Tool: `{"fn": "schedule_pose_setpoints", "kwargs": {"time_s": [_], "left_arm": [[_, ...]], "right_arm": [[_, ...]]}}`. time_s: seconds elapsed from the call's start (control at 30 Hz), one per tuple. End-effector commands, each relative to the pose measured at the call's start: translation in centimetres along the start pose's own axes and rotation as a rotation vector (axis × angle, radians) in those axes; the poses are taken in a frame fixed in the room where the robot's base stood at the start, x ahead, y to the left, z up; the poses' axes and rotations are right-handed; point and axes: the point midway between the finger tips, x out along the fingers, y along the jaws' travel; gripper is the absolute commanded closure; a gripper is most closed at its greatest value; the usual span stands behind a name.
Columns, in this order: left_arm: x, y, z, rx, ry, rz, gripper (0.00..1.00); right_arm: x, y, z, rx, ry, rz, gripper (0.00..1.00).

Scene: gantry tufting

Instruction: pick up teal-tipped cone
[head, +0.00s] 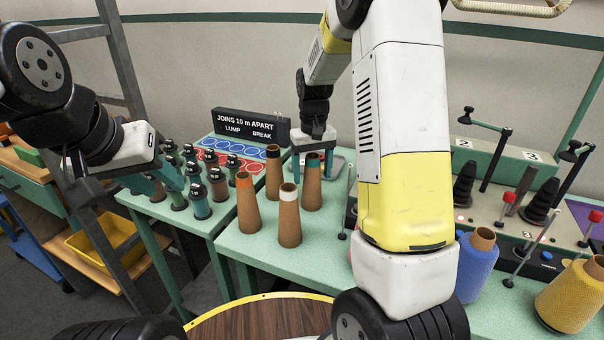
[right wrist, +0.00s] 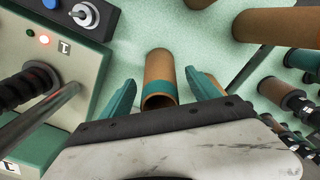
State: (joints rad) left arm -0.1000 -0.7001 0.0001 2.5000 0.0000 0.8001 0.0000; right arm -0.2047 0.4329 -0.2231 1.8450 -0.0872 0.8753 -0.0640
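The teal-tipped cone (head: 311,187) is a brown upright cone with a teal band at its top, standing on the green table behind the white-tipped cone (head: 289,220). In the right wrist view the teal-tipped cone (right wrist: 158,72) shows its open top between my fingers. My right gripper (head: 313,165) is open, with a teal finger on either side of the cone's top; the right wrist view (right wrist: 161,97) shows gaps on both sides. My left gripper (head: 154,183) appears open and empty, left of the cones near the dark-capped holders.
An orange-tipped cone (head: 248,205) and a black-tipped cone (head: 273,175) stand close by on the left. A black sign (head: 250,125) stands behind. At right are a control box (head: 500,205), a blue yarn cone (head: 475,268) and a yellow yarn cone (head: 572,298).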

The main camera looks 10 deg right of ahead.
Motion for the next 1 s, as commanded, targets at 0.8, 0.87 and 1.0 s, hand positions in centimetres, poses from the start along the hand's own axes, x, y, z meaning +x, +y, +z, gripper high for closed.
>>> {"fn": "schedule_pose_setpoints", "kwargs": {"time_s": [0.8,0.87,1.0], "left_arm": [[0.0,0.0,0.0,0.0,0.0,0.0,0.64],[0.0,0.0,0.0,0.0,0.0,0.0,0.64],[0.0,0.0,0.0,0.0,0.0,0.0,0.64]], "right_arm": [[-2.8,0.0,-0.1,0.0,0.005,0.0,1.0],[-4.1,0.0,-0.1,0.001,0.006,0.0,1.0],[-6.9,0.0,-0.1,0.0,0.005,0.0,1.0]]}}
